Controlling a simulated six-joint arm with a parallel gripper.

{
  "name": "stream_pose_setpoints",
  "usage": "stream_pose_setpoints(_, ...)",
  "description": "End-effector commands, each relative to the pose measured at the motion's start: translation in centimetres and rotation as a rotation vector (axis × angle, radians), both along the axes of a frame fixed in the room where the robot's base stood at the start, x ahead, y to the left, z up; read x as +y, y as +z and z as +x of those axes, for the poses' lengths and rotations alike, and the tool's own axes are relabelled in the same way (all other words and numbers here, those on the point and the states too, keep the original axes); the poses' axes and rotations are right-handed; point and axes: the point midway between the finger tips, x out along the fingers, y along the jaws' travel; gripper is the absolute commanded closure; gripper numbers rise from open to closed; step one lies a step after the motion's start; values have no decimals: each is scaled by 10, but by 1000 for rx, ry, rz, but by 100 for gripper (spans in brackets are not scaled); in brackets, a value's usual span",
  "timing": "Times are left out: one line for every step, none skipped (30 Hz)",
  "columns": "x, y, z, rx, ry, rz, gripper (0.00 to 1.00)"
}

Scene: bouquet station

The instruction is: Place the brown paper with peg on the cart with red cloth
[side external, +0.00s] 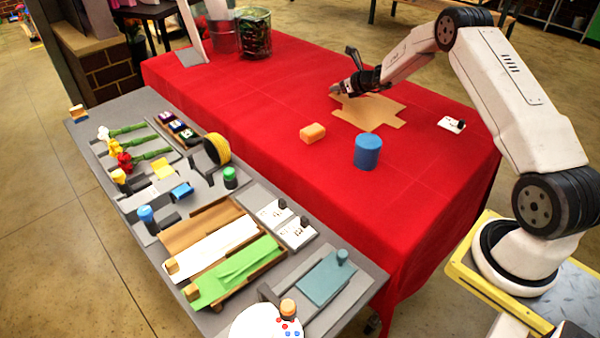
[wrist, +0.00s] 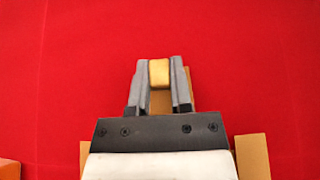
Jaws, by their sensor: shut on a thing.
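The brown paper (side external: 368,113) lies on or just above the red cloth (side external: 250,100) that covers the cart, in the side external view. My gripper (side external: 337,90) is at the paper's far left edge. In the wrist view my gripper (wrist: 159,75) is shut on the paper's light wooden peg (wrist: 159,72). Parts of the brown paper (wrist: 252,155) show on both sides below the gripper, and my gripper hides its middle. I cannot tell whether the paper touches the cloth.
A glass container (side external: 254,35) stands at the back. A grey table (side external: 350,275) with flowers and papers is in front.

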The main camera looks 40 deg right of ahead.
Motion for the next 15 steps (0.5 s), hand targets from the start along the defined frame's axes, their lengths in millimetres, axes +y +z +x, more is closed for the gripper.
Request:
stream_pose_setpoints(0,0,0,0,0,0,100)
stream_pose_setpoints(0,-1,0,0,0,0,100)
stream_pose_setpoints(0,-2,0,0,0,0,100)
stream_pose_setpoints(0,-3,0,0,0,0,100)
stream_pose_setpoints(0,-3,0,0,0,0,100)
stream_pose_setpoints(0,-3,0,0,0,0,62)
stream_pose_setpoints(0,-3,0,0,0,0,52)
stream_pose_setpoints(0,-3,0,0,0,0,43)
stream_pose_setpoints(0,-3,0,0,0,0,39)
stream_pose_setpoints(0,-3,0,0,0,0,39)
stream_pose_setpoints(0,-3,0,0,0,0,39)
stream_pose_setpoints(0,-3,0,0,0,0,39)
stream_pose_setpoints(0,-3,0,0,0,0,39)
stream_pose_setpoints(0,-3,0,0,0,0,39)
stream_pose_setpoints(0,-3,0,0,0,0,39)
